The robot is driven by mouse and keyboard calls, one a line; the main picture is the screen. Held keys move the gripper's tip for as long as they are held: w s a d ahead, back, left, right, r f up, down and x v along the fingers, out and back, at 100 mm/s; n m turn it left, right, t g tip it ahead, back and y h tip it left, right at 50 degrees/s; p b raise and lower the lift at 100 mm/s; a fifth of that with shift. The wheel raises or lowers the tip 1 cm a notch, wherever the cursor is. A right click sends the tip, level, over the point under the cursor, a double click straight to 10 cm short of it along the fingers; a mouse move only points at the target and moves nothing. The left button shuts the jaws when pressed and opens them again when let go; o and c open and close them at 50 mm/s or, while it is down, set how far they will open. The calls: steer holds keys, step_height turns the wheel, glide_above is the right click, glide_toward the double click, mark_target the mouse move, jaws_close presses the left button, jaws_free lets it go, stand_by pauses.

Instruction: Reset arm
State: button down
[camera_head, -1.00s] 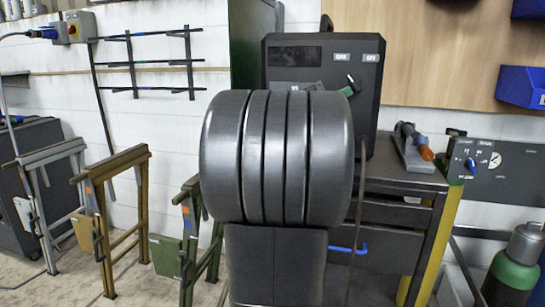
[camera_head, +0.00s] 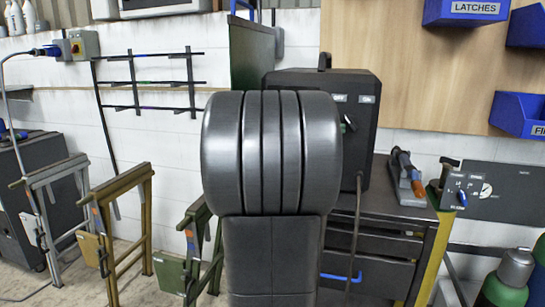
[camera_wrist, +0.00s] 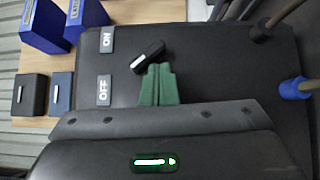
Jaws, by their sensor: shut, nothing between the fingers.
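My gripper (camera_wrist: 157,85) shows in the wrist view as two green fingers pressed together, with nothing between them. Their tips lie just beside a black rotary knob (camera_wrist: 147,57) with a white line, which sits tilted on a dark panel. I cannot tell whether the tips touch the knob. An ON label (camera_wrist: 107,40) and an OFF label (camera_wrist: 104,91) lie to the left of the knob. In the head view my thick dark arm fills the middle and hides my fingers and part of the dark control box (camera_head: 384,92). The knob (camera_head: 348,124) shows at the arm's right edge.
A dark workbench (camera_head: 372,268) with a clamp-like tool (camera_head: 408,172) stands right of my arm. Gas cylinders (camera_head: 508,275) stand at the lower right. Blue bins (camera_head: 521,116) hang on the wooden board. Metal trestle frames (camera_head: 120,215) stand on the left floor.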

step_height(320, 180, up, 2)
steer(key=m+y+p, duration=0.1)
steer(key=p, duration=0.3)
steer(key=m+g+y+p, duration=0.1)
steer(key=p, duration=0.4)
steer(key=m+y+p, duration=0.1)
steer(key=y+p, duration=0.1)
steer(key=p, duration=0.3)
steer(key=shift+a+r+m, duration=0.1)
steer(key=shift+r+m, duration=0.15)
steer(key=shift+m, duration=0.15)
steer(key=shift+f+g+y+p, duration=0.1)
steer(key=shift+g+y+p, duration=0.2)
steer(key=shift+p, duration=0.45)
